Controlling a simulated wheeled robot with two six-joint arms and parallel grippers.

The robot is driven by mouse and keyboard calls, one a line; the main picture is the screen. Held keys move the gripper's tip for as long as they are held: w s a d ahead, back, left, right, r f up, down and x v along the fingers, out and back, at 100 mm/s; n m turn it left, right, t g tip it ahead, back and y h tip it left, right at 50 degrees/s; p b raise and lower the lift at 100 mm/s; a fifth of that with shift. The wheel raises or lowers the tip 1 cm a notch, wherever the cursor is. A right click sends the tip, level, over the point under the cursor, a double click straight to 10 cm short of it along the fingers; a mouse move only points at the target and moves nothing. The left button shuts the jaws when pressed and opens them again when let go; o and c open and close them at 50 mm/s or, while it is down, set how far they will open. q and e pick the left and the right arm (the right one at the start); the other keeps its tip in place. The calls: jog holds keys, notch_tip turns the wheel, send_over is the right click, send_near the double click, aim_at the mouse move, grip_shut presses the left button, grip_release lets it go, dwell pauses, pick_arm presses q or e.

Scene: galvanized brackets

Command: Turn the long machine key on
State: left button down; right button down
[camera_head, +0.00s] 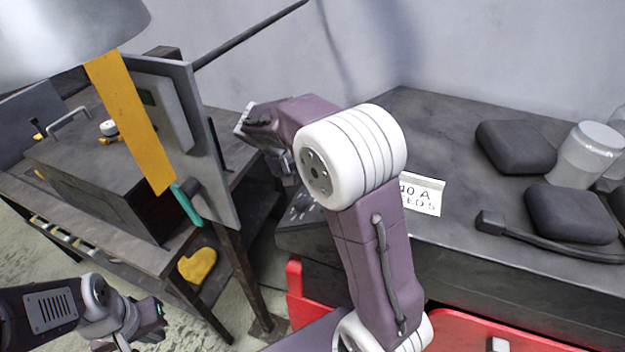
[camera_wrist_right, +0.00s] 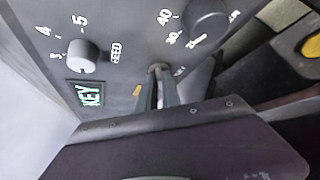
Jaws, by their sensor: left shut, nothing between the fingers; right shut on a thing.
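In the right wrist view my right gripper (camera_wrist_right: 158,98) is shut on a small grey piece (camera_wrist_right: 158,69) at the dark control panel (camera_wrist_right: 120,45). It looks like the machine key, but the fingers hide most of it, and I cannot tell how it is turned. My left gripper (camera_head: 140,325) is shut and empty at the lower left, apart from the panel.
A FEED knob (camera_wrist_right: 85,57) and a larger dark knob (camera_wrist_right: 207,20) stand close to the fingers. A grey upright board (camera_head: 205,150) stands left of my right arm. Black pads (camera_head: 515,147) and a jar (camera_head: 588,155) sit on the bench.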

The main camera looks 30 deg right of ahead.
jog(key=shift+w+a+f+m+h+b, duration=0.1)
jog(key=shift+a+m+h+b, duration=0.1)
jog(key=shift+m+h+b, duration=0.7)
jog(key=c, duration=1.5)
grip_release()
